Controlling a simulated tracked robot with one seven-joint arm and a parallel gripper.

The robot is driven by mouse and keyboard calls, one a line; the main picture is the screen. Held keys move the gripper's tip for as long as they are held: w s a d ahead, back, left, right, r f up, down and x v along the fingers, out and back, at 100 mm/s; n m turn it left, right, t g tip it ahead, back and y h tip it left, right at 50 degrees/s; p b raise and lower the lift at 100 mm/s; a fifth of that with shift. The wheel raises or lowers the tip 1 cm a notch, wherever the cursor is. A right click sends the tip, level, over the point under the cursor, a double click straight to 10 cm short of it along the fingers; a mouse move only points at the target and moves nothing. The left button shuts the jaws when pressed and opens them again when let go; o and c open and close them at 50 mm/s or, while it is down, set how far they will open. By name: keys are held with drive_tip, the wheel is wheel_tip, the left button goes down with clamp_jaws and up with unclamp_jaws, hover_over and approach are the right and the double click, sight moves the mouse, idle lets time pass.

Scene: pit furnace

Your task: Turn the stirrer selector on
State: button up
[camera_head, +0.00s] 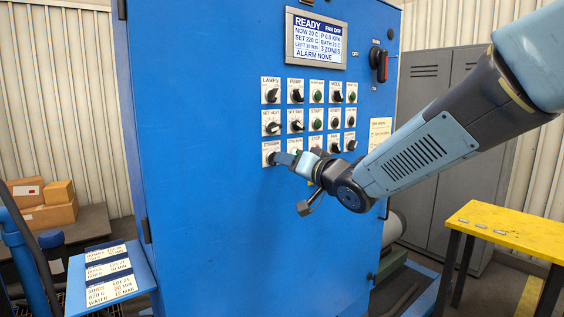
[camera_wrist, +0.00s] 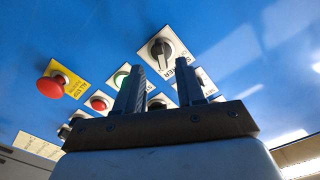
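The stirrer selector (camera_head: 270,155) is a black rotary knob on a white plate at the left end of the lowest row of controls on the blue cabinet. In the wrist view its black knob (camera_wrist: 160,50) and plate show just beyond the fingertips, about in line with the gap between them. My gripper (camera_head: 286,158) is close to the panel at this knob, coming from the right. In the wrist view my gripper (camera_wrist: 160,66) has its two dark fingers apart with nothing seen held. Contact with the knob and its exact setting are not clear.
Several other knobs and buttons surround it, including a green button (camera_wrist: 121,79) and a red mushroom button (camera_wrist: 50,86). A display (camera_head: 316,40) reads READY, ALARM NONE. A yellow table (camera_head: 510,226) stands at right.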

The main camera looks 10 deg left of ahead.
drive_tip(key=v, duration=0.9)
drive_tip(key=shift+s+d, duration=0.2)
drive_tip(key=shift+d, duration=0.15)
drive_tip(key=shift+f, duration=0.1)
drive_tip(key=d+f+m+t+h, duration=0.1)
drive_tip(key=d+f+m+h, duration=0.1)
drive_tip(key=d+h, duration=0.6)
drive_tip(key=d+f+m+h, duration=0.15)
drive_tip(key=d+h, duration=0.25)
drive_tip(key=d, duration=0.8)
drive_tip(key=s+d+f+g, duration=0.3)
drive_tip(key=s+d, duration=0.1)
drive_tip(key=s, duration=0.4)
drive_tip(key=s+d+f+g+h, duration=0.1)
drive_tip(key=s+d+f+g, duration=0.2)
drive_tip(key=s, duration=0.6)
drive_tip(key=shift+s+d+g+h, duration=0.15)
drive_tip(key=shift+d+g+h, duration=0.15)
drive_tip(key=shift+d+g, duration=0.35)
